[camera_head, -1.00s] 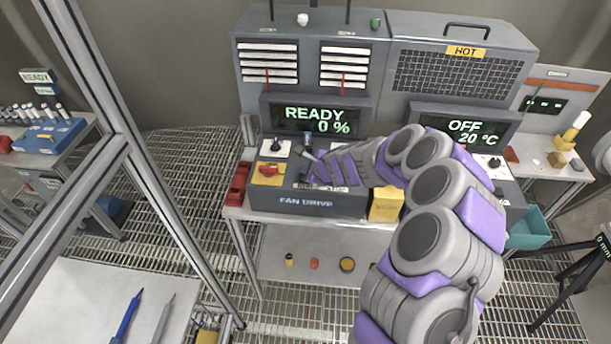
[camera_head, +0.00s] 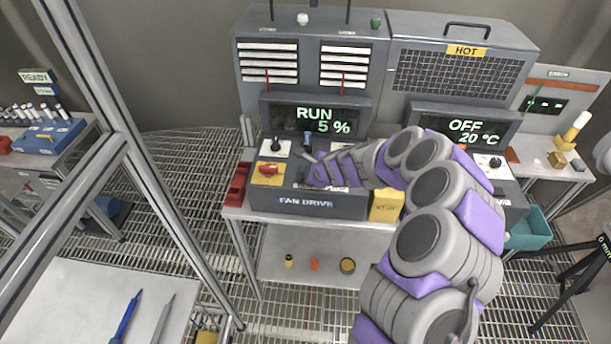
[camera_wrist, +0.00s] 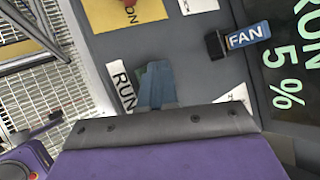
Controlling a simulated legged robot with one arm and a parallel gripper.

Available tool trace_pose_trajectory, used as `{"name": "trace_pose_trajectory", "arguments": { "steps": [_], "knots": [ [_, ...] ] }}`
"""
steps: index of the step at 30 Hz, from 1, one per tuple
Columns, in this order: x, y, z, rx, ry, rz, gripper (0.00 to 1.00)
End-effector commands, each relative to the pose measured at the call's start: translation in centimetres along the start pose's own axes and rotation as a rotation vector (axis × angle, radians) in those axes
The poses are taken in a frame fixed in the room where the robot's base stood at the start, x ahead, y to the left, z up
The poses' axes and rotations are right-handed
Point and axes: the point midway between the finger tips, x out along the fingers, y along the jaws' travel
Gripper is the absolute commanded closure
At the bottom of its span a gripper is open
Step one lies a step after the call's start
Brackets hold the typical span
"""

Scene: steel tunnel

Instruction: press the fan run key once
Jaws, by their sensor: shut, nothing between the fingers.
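The fan drive box (camera_head: 309,208) stands on the bench, and its display (camera_head: 316,120) reads RUN 5 %. In the wrist view, my gripper (camera_wrist: 157,82) is shut and empty, with its tips over the key beside the RUN label (camera_wrist: 123,88). A small green part of the run key (camera_wrist: 140,80) shows at the edge of the fingertips; the rest is hidden. I cannot tell whether the tips still touch it. In the head view, my arm reaches over the box from the right and covers part of its top.
A red knob on a yellow plate (camera_head: 268,174) sits left of my gripper. A blue FAN tag (camera_wrist: 247,36) stands near the display. A yellow block (camera_head: 386,206) is at the box's right front. The heater display (camera_head: 466,131) reads OFF 20 °C.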

Motion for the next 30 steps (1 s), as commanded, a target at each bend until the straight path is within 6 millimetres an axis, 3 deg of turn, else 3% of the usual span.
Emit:
{"name": "trace_pose_trajectory", "arguments": {
  "steps": [30],
  "knots": [
    [-1.2, -0.8, 0.8, 0.000, 0.000, 0.000, 1.00]
  ]
}}
